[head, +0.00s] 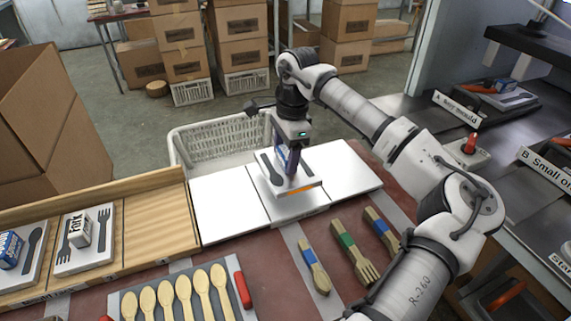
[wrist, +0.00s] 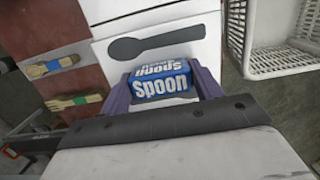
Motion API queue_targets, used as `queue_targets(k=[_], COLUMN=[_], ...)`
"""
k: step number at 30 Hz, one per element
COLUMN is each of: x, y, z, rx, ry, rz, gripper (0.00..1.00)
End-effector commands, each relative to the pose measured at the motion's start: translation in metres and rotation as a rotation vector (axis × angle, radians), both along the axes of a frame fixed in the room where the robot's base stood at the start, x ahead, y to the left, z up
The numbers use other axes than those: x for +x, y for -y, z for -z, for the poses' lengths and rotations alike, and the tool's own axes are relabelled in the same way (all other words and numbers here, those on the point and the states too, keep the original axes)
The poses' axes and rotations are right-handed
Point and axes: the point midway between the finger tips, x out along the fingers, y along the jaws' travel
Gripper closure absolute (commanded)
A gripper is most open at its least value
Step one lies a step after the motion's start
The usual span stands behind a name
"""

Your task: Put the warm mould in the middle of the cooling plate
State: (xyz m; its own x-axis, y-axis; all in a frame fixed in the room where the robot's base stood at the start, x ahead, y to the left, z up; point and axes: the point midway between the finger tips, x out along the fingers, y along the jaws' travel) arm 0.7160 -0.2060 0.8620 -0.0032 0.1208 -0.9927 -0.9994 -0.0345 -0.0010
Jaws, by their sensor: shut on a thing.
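The warm mould (head: 312,178) is a pale slab with a dark spoon shape, an orange strip on its front edge and a blue block marked "Spoon" as its grip. My gripper (head: 289,165) is shut on that blue block (wrist: 162,82), with a purple finger on each side in the wrist view. The cooling plate (head: 222,208) is a bright metal surface in three panels. The mould is over its middle panel, roughly level; I cannot tell whether it touches. The mould hides part of that panel.
A fork mould (head: 70,258) and another spoon mould stand in the wooden rack (head: 150,225) at left. Wooden spoons (head: 183,295) and banded cutlery bundles (head: 343,248) lie in front. A white crate (head: 215,140) is behind the plate. The press bench (head: 520,135) is at right.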

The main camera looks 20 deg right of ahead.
Motion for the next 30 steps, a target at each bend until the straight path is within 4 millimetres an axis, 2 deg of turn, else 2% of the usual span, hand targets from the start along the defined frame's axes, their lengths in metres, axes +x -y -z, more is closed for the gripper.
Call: queue_targets(k=[8,20,21,25,30], x=[0.000,0.000,0.000,0.000,0.000], y=[0.000,0.000,0.000,0.000,0.000], z=[0.034,0.041,0.041,0.040,0.040], rx=[0.001,0.000,0.000,0.000,0.000], ry=[0.001,0.001,-0.001,-0.001,-0.001], rz=[0.000,-0.001,0.000,0.000,0.000], gripper=[0.88,0.88,0.33,0.16,0.15])
